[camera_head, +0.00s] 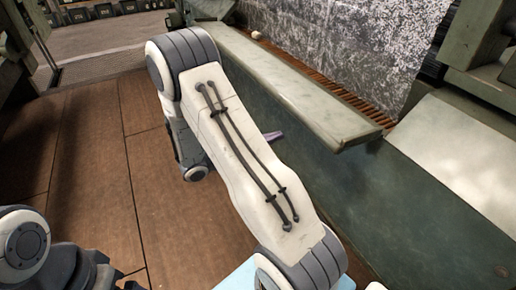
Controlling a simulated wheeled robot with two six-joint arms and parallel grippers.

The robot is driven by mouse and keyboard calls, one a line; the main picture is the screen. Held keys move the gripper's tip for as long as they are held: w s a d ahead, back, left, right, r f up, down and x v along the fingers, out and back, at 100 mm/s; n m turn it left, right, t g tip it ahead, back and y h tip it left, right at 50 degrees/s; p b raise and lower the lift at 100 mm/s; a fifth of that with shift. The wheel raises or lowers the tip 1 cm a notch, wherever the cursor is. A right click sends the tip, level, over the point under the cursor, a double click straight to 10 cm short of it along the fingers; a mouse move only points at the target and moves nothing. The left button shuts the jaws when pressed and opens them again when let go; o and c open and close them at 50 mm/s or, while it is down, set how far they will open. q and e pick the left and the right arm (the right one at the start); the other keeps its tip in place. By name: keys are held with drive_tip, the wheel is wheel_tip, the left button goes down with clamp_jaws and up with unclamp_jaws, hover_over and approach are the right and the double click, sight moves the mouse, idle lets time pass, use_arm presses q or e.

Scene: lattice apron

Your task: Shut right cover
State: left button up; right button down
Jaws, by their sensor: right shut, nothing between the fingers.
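My right arm reaches in from the bottom and bends across the middle, hiding most of my right gripper. A small purple-grey tip (273,136) shows beyond the arm's right edge, close to the green front wall; I take it for the end of that gripper, shut and empty. A long pale green slab (290,85) runs along the top of this wall. A paler green panel (455,145) slopes down at the right. I cannot tell which of these is the right cover. At the lower left are a white joint and dark links of my left arm; its jaws cannot be made out.
The dark green front wall (400,205) fills the right side. Behind the slab are a rusty slatted strip (345,95) and a speckled grey surface (335,45). Brown floor panels (95,190) lie clear at the left. Dark green frames stand at both upper corners.

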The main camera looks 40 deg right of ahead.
drive_tip(key=shift+s+d+r+b, duration=0.2)
drive_tip(key=shift+d+r+b, duration=0.3)
drive_tip(key=shift+d+r, duration=0.4)
drive_tip(key=shift+s+d+r+b, duration=0.2)
drive_tip(key=shift+d+r+b, duration=0.4)
drive_tip(key=shift+r, duration=0.5)
